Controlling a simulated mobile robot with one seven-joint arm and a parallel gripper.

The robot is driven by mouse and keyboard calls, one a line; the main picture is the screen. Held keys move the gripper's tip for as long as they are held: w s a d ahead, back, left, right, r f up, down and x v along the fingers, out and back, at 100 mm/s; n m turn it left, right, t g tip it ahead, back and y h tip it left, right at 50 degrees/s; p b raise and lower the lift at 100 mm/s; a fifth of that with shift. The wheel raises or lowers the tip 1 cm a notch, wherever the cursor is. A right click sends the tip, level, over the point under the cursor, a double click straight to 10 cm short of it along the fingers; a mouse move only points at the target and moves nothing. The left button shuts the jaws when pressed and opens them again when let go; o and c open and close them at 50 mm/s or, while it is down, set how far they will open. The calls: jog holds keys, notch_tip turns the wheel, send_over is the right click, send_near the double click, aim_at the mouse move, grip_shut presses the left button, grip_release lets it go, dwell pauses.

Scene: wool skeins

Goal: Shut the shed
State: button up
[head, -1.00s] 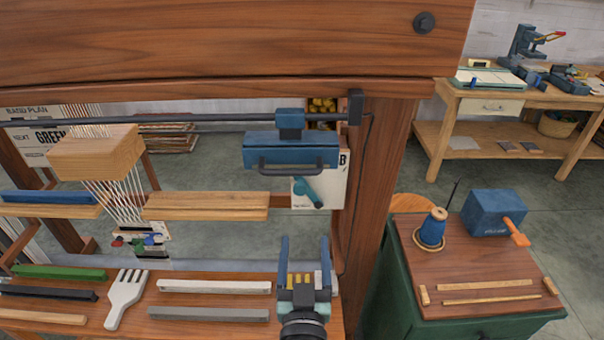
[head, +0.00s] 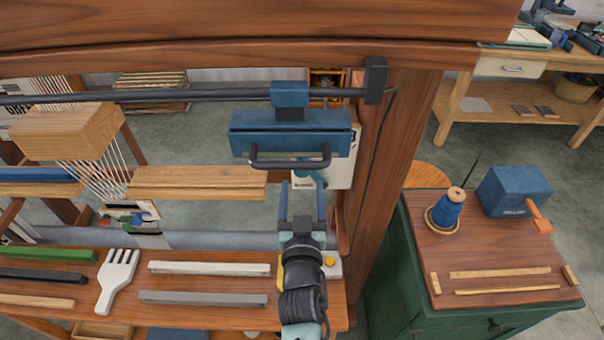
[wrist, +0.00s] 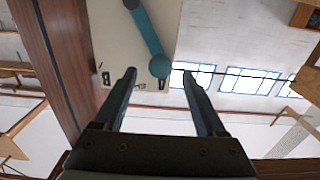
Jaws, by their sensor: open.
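A teal lever (wrist: 148,38) with a rounded end is mounted on a cream panel (wrist: 105,40) in the wrist view. In the head view only part of the lever (head: 312,175) shows below a blue block with a black handle (head: 290,140). My gripper (head: 303,184) is open and empty in front of the panel, just below that handle. In the wrist view the lever's rounded end appears between the fingertips (wrist: 158,72), with no visible contact. White threads (head: 95,180) run down from a wooden block (head: 68,132) at the left.
A black rail (head: 200,95) crosses under the thick top beam, and a wooden post (head: 390,170) stands right of my gripper. Below lie a white comb (head: 117,280) and several bars on a wooden shelf. A green cabinet (head: 385,270) with a blue box stands at right.

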aim_at(302, 174)
jog(key=w+b, duration=0.1)
jog(key=w, duration=0.5)
grip_shut()
dwell(0.4)
dwell(1.0)
